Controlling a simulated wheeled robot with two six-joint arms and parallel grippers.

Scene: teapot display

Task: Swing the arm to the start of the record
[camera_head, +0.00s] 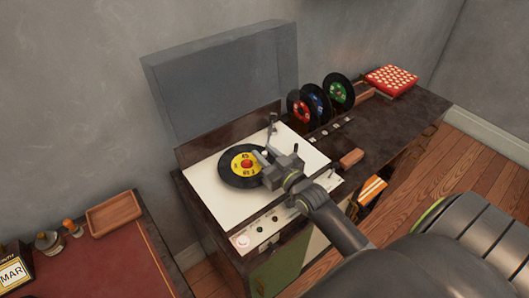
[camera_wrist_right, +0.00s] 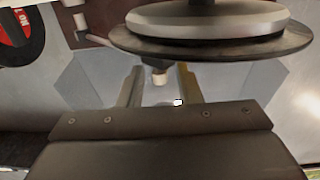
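The record player (camera_head: 212,190) has a cream deck and a raised grey lid. A black record (camera_head: 233,177) with a yellow label and red centre lies on its platter. The tonearm (camera_head: 271,124) shows as a grey upright piece behind the record's right side; its front part is hidden by my gripper. My right gripper (camera_head: 264,167) is low over the record's right edge. In the right wrist view its two fingers (camera_wrist_right: 159,88) stand apart, with a small pale cylindrical part (camera_wrist_right: 160,76) between or just beyond them. I cannot tell whether they touch it. My left gripper is not in view.
A red patterned box (camera_head: 391,79) is at the back right. A large round grey disc (camera_wrist_right: 215,40) is close above the fingers in the wrist view. A wooden tray (camera_head: 114,214) lies on the left table.

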